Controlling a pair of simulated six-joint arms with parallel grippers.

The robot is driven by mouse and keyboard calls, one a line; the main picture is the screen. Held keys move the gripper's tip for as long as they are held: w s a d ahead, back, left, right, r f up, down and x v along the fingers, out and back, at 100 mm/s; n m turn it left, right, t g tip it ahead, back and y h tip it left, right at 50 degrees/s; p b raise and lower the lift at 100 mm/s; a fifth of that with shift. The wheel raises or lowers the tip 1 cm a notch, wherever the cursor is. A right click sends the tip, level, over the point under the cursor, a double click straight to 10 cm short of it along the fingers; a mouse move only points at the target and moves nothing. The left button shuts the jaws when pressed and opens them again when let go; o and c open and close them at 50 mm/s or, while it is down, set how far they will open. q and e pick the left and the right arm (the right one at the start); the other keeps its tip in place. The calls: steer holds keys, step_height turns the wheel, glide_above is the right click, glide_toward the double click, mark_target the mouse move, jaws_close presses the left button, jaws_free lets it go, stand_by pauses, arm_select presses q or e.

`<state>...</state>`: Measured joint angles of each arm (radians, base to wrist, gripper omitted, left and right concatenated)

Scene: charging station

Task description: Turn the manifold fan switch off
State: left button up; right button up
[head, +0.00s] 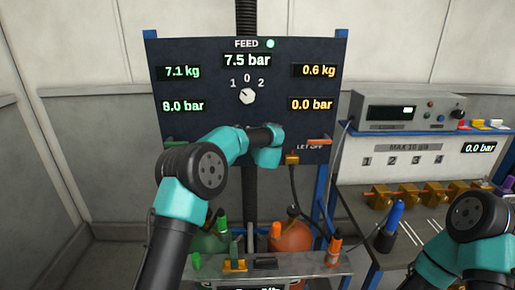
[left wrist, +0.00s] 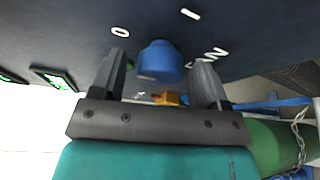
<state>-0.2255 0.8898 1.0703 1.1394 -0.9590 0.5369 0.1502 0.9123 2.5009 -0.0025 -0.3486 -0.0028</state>
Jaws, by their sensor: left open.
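The fan switch is a blue knob (left wrist: 160,60) on the dark panel (head: 200,125), with white marks 0, 1 and FAN around it in the left wrist view. My left gripper (left wrist: 158,66) is open, with one finger on each side of the knob. The knob's setting is not clear. In the head view my left arm hides the switch and the gripper fingers. My right arm shows at the lower right, its gripper out of view.
The panel also has a white selector knob (head: 247,96) marked 1, 0, 2, a green lever (head: 176,142) and an orange lever (head: 319,141). A grey meter box (head: 405,111) and several brass valves (head: 420,193) stand at right. Green and orange bottles (head: 290,236) stand below.

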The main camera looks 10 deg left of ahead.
arm_select(q)
steer(key=v, duration=1.7)
